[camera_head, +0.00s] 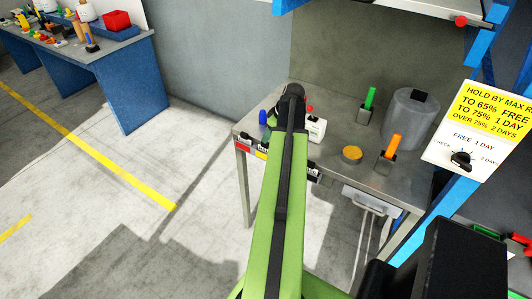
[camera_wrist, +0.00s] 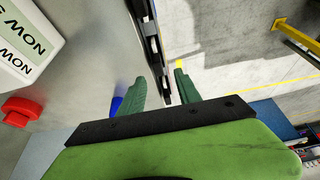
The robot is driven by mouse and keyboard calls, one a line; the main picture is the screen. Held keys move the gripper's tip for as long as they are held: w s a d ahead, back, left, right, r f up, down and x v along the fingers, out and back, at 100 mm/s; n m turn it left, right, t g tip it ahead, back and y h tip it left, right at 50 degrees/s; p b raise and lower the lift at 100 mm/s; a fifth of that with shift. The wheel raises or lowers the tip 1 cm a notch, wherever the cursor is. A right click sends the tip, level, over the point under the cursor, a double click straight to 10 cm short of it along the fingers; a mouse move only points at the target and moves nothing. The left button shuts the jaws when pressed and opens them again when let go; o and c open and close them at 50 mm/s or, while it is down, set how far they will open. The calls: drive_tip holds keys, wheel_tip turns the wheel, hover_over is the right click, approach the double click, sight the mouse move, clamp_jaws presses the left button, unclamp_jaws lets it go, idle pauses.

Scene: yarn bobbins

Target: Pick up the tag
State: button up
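Small label-like tags in red, black and yellow (camera_head: 262,152) sit along the front edge of the grey metal table (camera_head: 338,163). I cannot tell which of them is the tag. In the wrist view a narrow black and white strip (camera_wrist: 154,42) on the table edge shows nearly edge-on. My gripper (camera_wrist: 158,86) is open, with its two green fingers apart. The far end of the strip appears between the fingers, and I see no grip on it. In the head view my arm hides most of the gripper and part of the table edge.
A white box with a red knob (camera_head: 317,130) and a blue object (camera_head: 263,117) stand close by. An orange disc (camera_head: 352,154), orange- and green-handled items and a grey cylinder (camera_head: 408,118) occupy the table's right side. Floor in front is clear.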

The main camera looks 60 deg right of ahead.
drive_tip(key=b, duration=0.4)
hover_over(265, 150)
drive_tip(key=f, duration=0.4)
drive_tip(key=shift+s+d+f, duration=0.25)
drive_tip(key=shift+s+f, duration=0.1)
drive_tip(key=shift+s, duration=0.05)
drive_tip(key=shift+r+p, duration=0.2)
drive_tip(key=shift+p, duration=0.1)
clamp_jaws()
